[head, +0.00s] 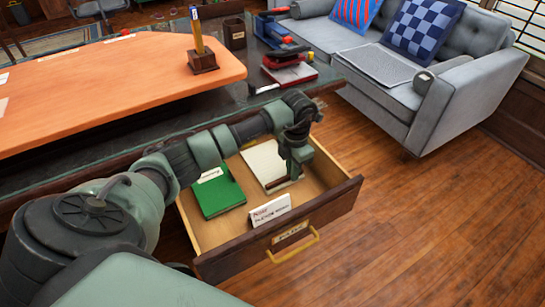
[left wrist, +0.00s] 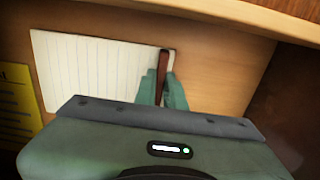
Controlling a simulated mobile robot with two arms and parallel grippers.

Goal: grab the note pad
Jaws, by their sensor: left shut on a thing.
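The note pad (head: 264,163) is a white pad that lies in the open drawer, with a dark brown strip along its near edge. In the left wrist view its lined pages (left wrist: 95,68) show, with the brown strip upright at the right edge. My left gripper (head: 287,177) reaches down into the drawer over that edge. In the left wrist view its fingers (left wrist: 162,92) are closed on either side of the brown strip. The gripper is shut on the note pad at that strip. The pad's right part is hidden by the gripper. My right gripper is not in view.
The drawer (head: 335,207) also holds a green book (head: 219,195) and a white card with writing (head: 269,211). The desk (head: 110,80) is behind, with a pencil holder (head: 202,62) on it. A grey sofa (head: 440,92) stands at right, with free wood floor before it.

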